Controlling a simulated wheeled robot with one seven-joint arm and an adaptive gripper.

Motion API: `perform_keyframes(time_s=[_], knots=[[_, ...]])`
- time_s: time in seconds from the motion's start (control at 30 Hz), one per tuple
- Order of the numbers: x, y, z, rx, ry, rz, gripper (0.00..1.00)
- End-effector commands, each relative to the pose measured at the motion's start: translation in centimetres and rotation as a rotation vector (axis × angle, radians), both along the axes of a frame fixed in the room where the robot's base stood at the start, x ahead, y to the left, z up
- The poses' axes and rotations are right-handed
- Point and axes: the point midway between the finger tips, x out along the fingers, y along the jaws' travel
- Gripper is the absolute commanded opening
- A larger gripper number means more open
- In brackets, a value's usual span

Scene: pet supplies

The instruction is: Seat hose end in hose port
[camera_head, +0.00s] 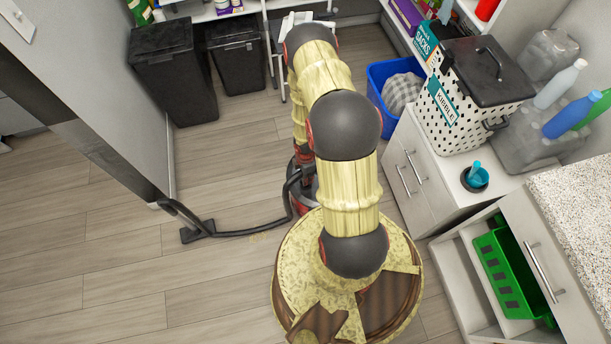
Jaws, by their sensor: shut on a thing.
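A red and dark vacuum cleaner (304,190) stands on the floor, mostly hidden behind my arm. A black hose (255,232) curves from beside it to the left along the floor, toward a black floor nozzle (197,231). I cannot make out the hose port, and I cannot tell whether either hose end is seated. My arm reaches up and away from me, then bends down toward the vacuum cleaner. My gripper is hidden behind the arm's own links, so its hold does not show.
Black bins (175,75) stand at the back left. A blue basket (395,82) holds a grey checked cloth. White cabinets (418,180) line the right, with a spotted kibble bin (465,110) on top.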

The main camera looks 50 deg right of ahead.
Motion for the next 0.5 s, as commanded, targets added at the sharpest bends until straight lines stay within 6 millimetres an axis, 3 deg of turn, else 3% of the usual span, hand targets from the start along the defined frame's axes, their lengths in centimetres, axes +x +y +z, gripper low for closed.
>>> perform_keyframes(time_s=[0.5], knots=[[0.0, 0.0, -1.3, 0.0, 0.0, 0.0, 0.03]])
